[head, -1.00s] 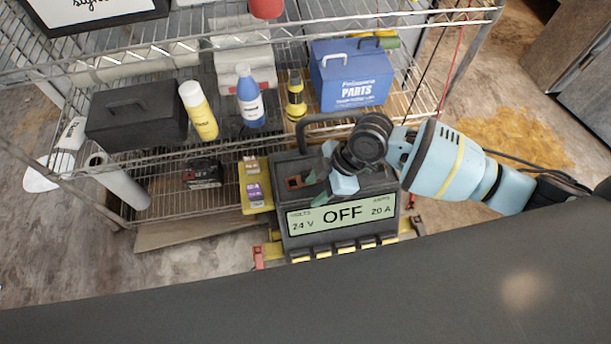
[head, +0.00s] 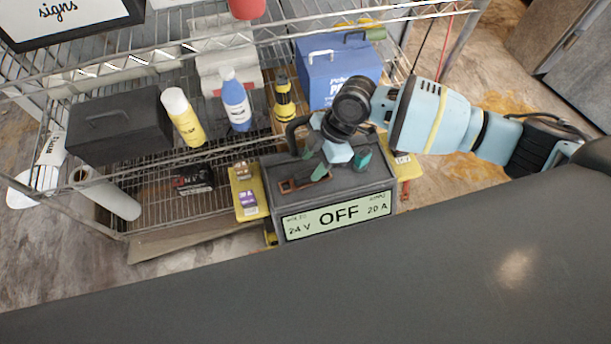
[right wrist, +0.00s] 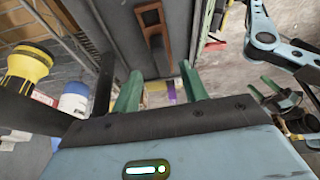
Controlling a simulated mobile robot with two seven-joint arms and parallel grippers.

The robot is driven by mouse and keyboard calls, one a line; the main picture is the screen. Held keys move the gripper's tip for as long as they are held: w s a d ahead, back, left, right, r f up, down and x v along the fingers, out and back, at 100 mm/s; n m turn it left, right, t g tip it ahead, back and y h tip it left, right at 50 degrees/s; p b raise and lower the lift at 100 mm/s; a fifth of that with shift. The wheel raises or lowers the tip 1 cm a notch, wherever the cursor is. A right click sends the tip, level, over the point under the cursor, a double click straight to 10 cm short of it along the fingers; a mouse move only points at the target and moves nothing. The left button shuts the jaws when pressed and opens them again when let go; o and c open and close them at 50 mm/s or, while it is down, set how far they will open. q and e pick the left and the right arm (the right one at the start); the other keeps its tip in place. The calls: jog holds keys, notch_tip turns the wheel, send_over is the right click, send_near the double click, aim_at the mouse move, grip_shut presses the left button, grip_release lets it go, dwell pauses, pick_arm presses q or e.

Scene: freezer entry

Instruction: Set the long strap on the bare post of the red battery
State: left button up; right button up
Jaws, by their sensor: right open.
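A copper-brown piece (head: 304,181) that looks like the long strap lies on top of the dark charger box (head: 385,178). The piece also shows in the right wrist view (right wrist: 154,28), beyond the fingers. My right gripper (head: 341,166) is over the box top, just right of the piece, with its green fingers apart. In the right wrist view its fingers (right wrist: 160,82) are apart with nothing between them. A jointed arm with green fingers, probably my left gripper (right wrist: 283,92), shows at the right of that view; its opening is unclear. I cannot make out a red battery or its bare post.
Yellow trays stick out left (head: 249,192) and right (head: 410,167) of the box. Behind is a wire rack (head: 155,222) with a black case (head: 105,132), a yellow-white bottle (head: 183,118), a blue bottle (head: 237,105) and a blue parts box (head: 335,75). A dark surface fills the foreground.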

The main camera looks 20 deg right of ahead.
aim_at(304, 174)
jog(key=x, duration=0.5)
jog(key=shift+s, duration=0.1)
pick_arm(q)
jog(key=shift+w, duration=0.35)
pick_arm(e)
jog(key=c, duration=0.9)
jog(key=shift+r, duration=0.1)
jog(key=shift+a+r, duration=0.1)
jog(key=shift+r, duration=0.4)
notch_tip(304, 174, up, 2)
jog(key=shift+r, duration=0.2)
pick_arm(q)
jog(key=shift+r+p, duration=0.7)
jog(key=shift+p, duration=0.05)
pick_arm(e)
jog(key=s+r, duration=0.1)
jog(key=s, duration=1.5)
jog(key=shift+r, duration=0.3)
